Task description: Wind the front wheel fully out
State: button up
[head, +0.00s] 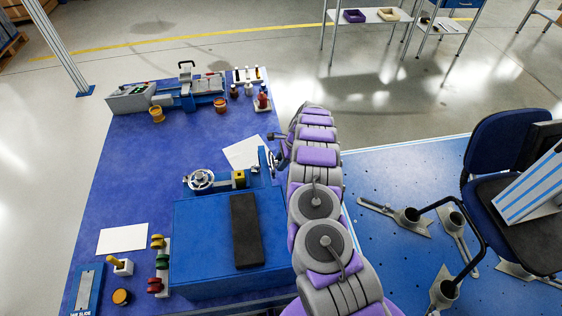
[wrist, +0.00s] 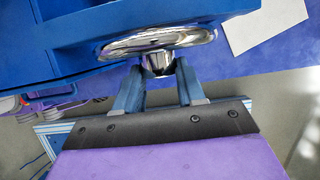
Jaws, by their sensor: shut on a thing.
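In the wrist view, a shiny chrome wheel (wrist: 150,42) is seen nearly edge-on against a blue machine body (wrist: 60,38). My gripper (wrist: 161,72) is shut on the small chrome hub or knob (wrist: 159,62) that sticks out of the wheel, one blue finger on each side. In the head view, a wheel (head: 271,160) shows edge-on beside my arm, at the right end of the blue machine (head: 212,185). A second, spoked handwheel (head: 201,180) is at its left end. My arm hides much of the right end, and my fingertips are not clear there.
A blue block (head: 200,240) with a dark pad (head: 246,230) stands in front of the machine. Colored knobs (head: 160,262) are at the left. White sheets (head: 122,239) lie on the blue bench mat (head: 130,170). A blue chair (head: 505,150) stands on a platform at the right.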

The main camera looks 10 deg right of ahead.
jog(key=c, duration=0.4)
jog(key=shift+c, duration=0.2)
jog(key=shift+r+t, duration=0.1)
jog(key=shift+t, duration=0.3)
jog(key=shift+s+a+n+t, duration=0.1)
jog(key=shift+s+n+t, duration=0.1)
jog(key=shift+t, duration=0.6)
jog(key=shift+s+a+n+t, duration=0.1)
jog(key=shift+n+t, duration=0.1)
jog(key=shift+t, duration=0.6)
jog(key=shift+s+d+f+n+t, duration=0.1)
jog(key=shift+s+f+n+t, duration=0.1)
jog(key=shift+t, duration=0.7)
jog(key=shift+s+d+f+n+t, duration=0.1)
jog(key=shift+n+t, duration=0.1)
jog(key=shift+t, duration=1.1)
jog(key=o, duration=1)
jog(key=shift+o, duration=0.2)
